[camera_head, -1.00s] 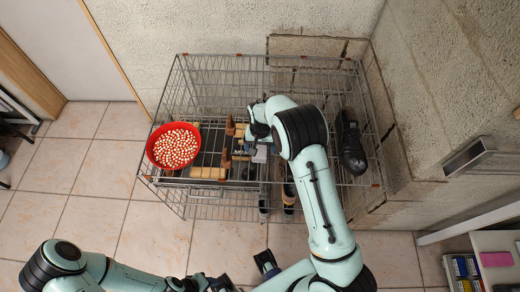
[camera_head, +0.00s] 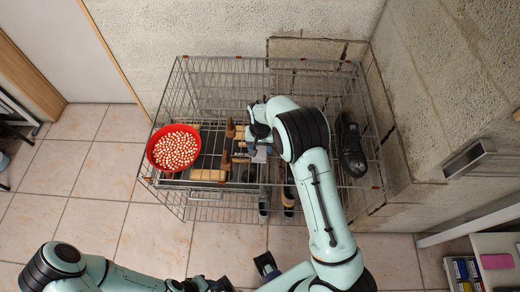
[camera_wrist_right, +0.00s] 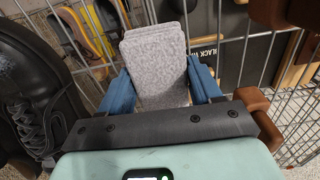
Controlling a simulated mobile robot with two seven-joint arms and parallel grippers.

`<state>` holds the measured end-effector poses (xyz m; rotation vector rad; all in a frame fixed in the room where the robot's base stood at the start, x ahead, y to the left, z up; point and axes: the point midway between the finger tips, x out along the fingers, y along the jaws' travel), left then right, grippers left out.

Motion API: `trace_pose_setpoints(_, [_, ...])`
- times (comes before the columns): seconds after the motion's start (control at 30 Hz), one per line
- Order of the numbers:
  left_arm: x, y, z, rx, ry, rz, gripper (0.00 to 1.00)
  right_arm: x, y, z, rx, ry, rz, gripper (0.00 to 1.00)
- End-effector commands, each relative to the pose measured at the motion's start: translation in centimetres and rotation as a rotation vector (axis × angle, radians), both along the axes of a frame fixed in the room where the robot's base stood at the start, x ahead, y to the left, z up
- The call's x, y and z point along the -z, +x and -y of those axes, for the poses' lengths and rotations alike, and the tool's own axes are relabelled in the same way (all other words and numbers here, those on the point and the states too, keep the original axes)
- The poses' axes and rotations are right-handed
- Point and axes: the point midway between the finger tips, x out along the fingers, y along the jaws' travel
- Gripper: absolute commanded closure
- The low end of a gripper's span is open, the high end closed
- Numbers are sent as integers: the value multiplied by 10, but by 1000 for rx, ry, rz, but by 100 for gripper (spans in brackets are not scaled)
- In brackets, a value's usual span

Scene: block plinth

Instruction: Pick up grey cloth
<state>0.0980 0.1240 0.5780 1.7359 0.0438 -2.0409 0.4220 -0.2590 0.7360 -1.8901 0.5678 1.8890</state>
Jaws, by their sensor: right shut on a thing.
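The grey cloth (camera_wrist_right: 156,62) is a stack of light grey, folded-looking layers standing between the blue fingers of my right gripper (camera_wrist_right: 161,86) in the wrist view. The gripper is shut on it. In the head view the cloth (camera_head: 261,154) shows as a small grey patch just below my right gripper (camera_head: 260,146), over the wire rack; the wrist hides part of it.
The wire rack (camera_head: 215,75) has a red bowl of pale round pieces (camera_head: 176,149) at its left and a black shoe (camera_head: 350,145) at its right. Brown-and-tan wooden-looking items (camera_head: 228,160) lie left of my gripper. Walls stand close behind and right.

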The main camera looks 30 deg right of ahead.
Motion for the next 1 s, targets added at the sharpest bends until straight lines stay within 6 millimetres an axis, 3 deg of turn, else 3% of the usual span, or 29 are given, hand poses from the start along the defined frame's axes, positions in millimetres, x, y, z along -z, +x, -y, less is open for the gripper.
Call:
trace_pose_setpoints(0.17, [-3, 1, 0, 0, 0, 1, 57, -40, 1, 0, -1, 1, 7, 67])
trace_pose_setpoints(0.4, [-10, 4, 0, 0, 0, 4, 57, -113, 1, 0, -1, 1, 7, 67])
trace_pose_setpoints(0.6, [-15, 6, 0, 0, 0, 7, 57, -158, 1, 0, 0, 2, 5, 67])
trace_pose_setpoints(0.8, [-17, 8, 0, 0, 0, 9, 57, -180, 0, 0, 0, 0, 1, 67])
trace_pose_setpoints(1.0, [-17, 8, 0, 0, 0, 9, 57, -185, 0, 0, 0, 1, -1, 67])
